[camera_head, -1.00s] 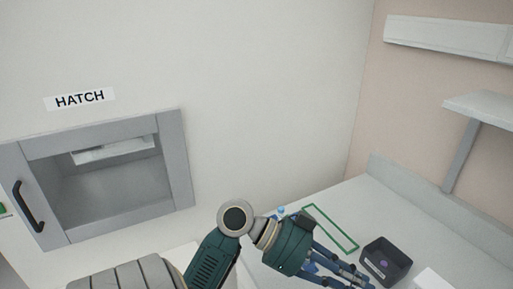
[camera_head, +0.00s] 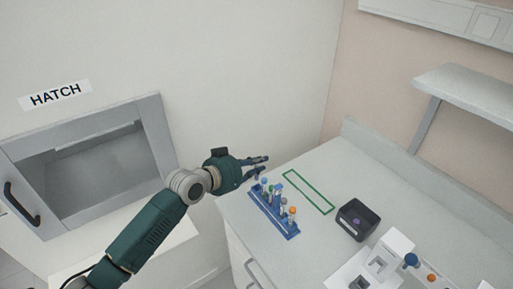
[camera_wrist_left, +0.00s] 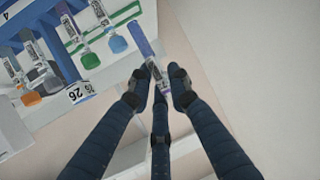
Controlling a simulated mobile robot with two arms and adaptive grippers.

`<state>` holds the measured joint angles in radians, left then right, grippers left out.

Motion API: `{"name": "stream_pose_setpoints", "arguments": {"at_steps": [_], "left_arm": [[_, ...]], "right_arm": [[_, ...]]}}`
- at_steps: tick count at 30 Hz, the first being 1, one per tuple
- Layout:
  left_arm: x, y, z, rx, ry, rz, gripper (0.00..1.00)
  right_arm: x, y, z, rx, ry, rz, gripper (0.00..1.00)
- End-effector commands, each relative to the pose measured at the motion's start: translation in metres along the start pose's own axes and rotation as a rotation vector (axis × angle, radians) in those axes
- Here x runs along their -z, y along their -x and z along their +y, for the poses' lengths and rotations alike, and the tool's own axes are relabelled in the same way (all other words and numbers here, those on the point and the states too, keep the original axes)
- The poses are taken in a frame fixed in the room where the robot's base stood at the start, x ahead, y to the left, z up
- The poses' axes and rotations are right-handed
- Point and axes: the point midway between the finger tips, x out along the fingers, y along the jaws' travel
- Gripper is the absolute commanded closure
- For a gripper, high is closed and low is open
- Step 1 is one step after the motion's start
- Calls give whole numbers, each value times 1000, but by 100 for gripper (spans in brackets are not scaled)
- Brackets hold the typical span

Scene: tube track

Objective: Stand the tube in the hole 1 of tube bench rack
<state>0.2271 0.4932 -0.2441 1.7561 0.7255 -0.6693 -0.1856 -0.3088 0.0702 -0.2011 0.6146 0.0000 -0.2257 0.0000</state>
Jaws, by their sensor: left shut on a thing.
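My left gripper (camera_head: 262,166) is beyond the back left end of the blue tube bench rack (camera_head: 289,233). In the left wrist view my left gripper (camera_wrist_left: 159,82) is shut on a tube (camera_wrist_left: 147,48) with a purple end and a printed label. The tube is hard to make out in the head view. The rack stands on the bench and holds several tubes with coloured caps, including an orange cap (camera_head: 292,210). In the left wrist view the rack and capped tubes are at upper left, beside the held tube. My right gripper is not in view.
A green outlined rectangle (camera_head: 325,208) marks the bench beside the rack. A dark open box (camera_head: 345,222) and white blocks (camera_head: 396,243) stand further right. The hatch (camera_head: 158,140) is in the wall at left. The bench behind the box is clear.

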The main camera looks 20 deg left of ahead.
Motion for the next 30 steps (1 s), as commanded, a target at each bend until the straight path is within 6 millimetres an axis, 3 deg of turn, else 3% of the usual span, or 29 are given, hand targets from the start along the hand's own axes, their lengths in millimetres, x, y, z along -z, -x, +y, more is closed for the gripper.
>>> {"name": "stream_pose_setpoints", "arguments": {"at_steps": [1,7,16,24,30], "left_arm": [[6,-4,-5,12,1,-3,94],[5,-16,-12,31,15,0,94],[-14,-24,-12,30,17,0,94],[-35,-32,-11,30,16,0,94],[-40,-34,-12,30,16,0,94]], "right_arm": [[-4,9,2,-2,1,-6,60],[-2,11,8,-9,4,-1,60],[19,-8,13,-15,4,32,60],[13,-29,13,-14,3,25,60],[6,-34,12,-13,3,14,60]]}}
